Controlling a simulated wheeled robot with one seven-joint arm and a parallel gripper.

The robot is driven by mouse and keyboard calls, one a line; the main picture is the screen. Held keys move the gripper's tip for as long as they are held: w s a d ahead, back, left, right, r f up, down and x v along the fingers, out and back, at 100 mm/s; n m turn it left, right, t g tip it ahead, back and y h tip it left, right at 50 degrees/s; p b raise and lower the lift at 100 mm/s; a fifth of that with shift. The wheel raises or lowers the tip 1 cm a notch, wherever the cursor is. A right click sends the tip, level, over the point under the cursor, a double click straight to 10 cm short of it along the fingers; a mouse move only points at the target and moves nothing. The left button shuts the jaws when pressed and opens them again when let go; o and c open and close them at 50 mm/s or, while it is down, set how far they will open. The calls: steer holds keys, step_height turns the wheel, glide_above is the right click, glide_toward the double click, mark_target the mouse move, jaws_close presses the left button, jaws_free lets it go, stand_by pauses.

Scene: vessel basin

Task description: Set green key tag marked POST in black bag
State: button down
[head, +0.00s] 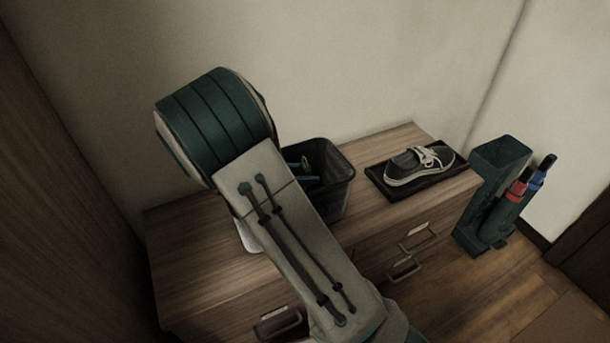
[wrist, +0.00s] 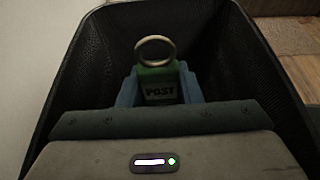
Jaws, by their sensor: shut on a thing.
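The green key tag (wrist: 158,72) shows in the wrist view, with a metal ring at its top and a pale label reading POST. My gripper (wrist: 158,88) is shut on it, one blue finger at each side. The tag is inside the opening of a black, open-topped container (wrist: 232,60), which I take for the black bag, with its walls around it. Whether the tag touches the bottom is hidden. In the head view the black container (head: 335,198) stands on the cabinet, partly behind my arm, and my blue fingers show inside its opening.
The wooden cabinet top (head: 205,255) carries a dark tray (head: 453,170) with a dark shoe (head: 410,167) to the right of the container. A teal stand (head: 490,190) with red-handled and blue-handled umbrellas is on the floor at the right. The wall is close behind the cabinet.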

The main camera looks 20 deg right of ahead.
steer(key=shift+f, duration=0.15)
steer(key=shift+f, duration=0.35)
steer(key=shift+f, duration=0.1)
steer(key=c, duration=1)
jaws_free()
steer(key=shift+s+d+f, duration=0.1)
steer(key=shift+s+f, duration=0.05)
steer(key=shift+r, duration=0.25)
steer(key=p+v, duration=0.1)
steer(key=v, duration=0.3)
steer(key=p+v, duration=0.1)
steer(key=v, duration=0.3)
steer(key=shift+w+d+r+p, duration=0.1)
steer(key=shift+w+r+p, duration=0.1)
steer(key=shift+r+p, duration=0.2)
